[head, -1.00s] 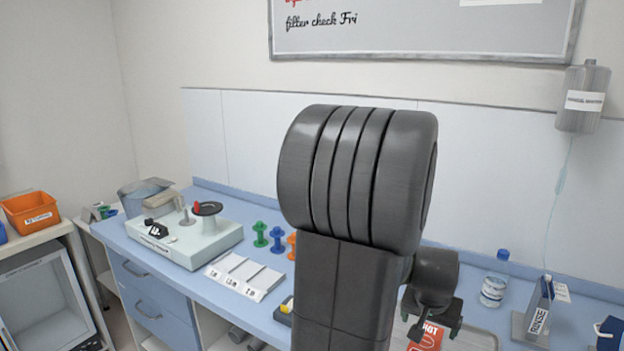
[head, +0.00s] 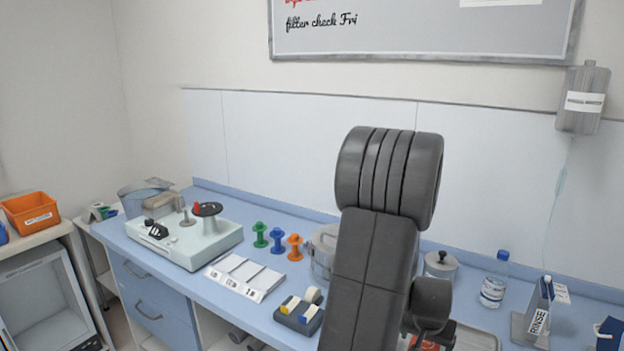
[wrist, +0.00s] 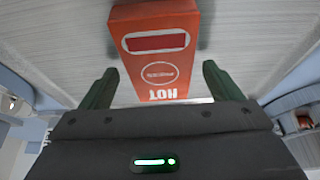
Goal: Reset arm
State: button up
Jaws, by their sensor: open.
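My gripper shows in the wrist view (wrist: 160,90), its two dark green fingers spread apart and empty. An orange-red box marked HOT (wrist: 158,50) lies ahead of and between the fingertips, on a pale grey ribbed tray (wrist: 65,40). I cannot tell whether a finger touches the box. In the head view my dark grey arm stands up in front of the bench and hides most of the gripper. A bit of the orange-red box (head: 430,345) shows below the arm at the bottom edge.
The blue bench (head: 262,318) holds a pale green device (head: 185,240), green, blue and orange spools (head: 294,247), a labelled white holder (head: 246,278) and a tape dispenser (head: 298,316). A lidded metal jar (head: 441,265), a bottle (head: 494,281) and a RINSE stand (head: 538,310) are at right.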

notch_tip(320, 180, up, 20)
jog(key=p, duration=0.4)
send_over(425, 343)
notch_tip(425, 343, down, 5)
notch_tip(425, 343, up, 6)
jog(key=shift+f, duration=0.2)
dwell(0.6)
